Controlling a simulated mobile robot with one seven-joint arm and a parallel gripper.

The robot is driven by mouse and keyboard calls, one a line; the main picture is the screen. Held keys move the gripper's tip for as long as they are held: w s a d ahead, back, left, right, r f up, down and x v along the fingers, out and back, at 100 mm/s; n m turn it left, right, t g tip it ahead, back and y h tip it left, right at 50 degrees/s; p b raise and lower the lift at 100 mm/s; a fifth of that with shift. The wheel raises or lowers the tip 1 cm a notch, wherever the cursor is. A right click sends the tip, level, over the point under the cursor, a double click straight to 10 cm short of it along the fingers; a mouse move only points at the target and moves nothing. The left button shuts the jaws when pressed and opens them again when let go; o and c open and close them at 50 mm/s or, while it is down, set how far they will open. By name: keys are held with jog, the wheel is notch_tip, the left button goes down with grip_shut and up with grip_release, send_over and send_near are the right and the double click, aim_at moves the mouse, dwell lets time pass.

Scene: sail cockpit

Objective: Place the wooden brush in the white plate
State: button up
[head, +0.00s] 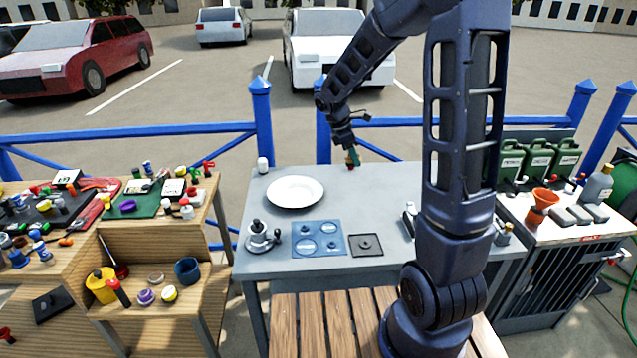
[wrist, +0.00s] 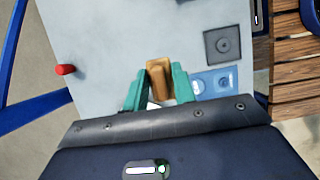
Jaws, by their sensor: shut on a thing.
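The white plate (head: 295,191) lies on the left part of the grey table in the head view. My gripper (head: 353,160) is over the back part of the table, to the right of the plate and apart from it. In the wrist view my gripper (wrist: 160,88) has its two green fingers on either side of the wooden brush (wrist: 158,79), a brown block, and is shut on it. In the head view the brush is small and mostly hidden by the fingers.
The grey table (head: 390,180) also bears a blue panel (head: 318,239), a dark square plate (head: 367,245) and a winch-like fitting (head: 262,238). A white cup-like item (head: 262,165) stands at the back left. A red item (wrist: 66,70) shows in the wrist view. Blue rails run behind.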

jog(key=w+a, duration=0.8)
jog(key=a, duration=0.3)
send_over(300, 196)
jog(key=a, duration=0.2)
notch_tip(300, 196, down, 20)
jog(key=shift+d+r, duration=0.15)
jog(key=o, duration=1)
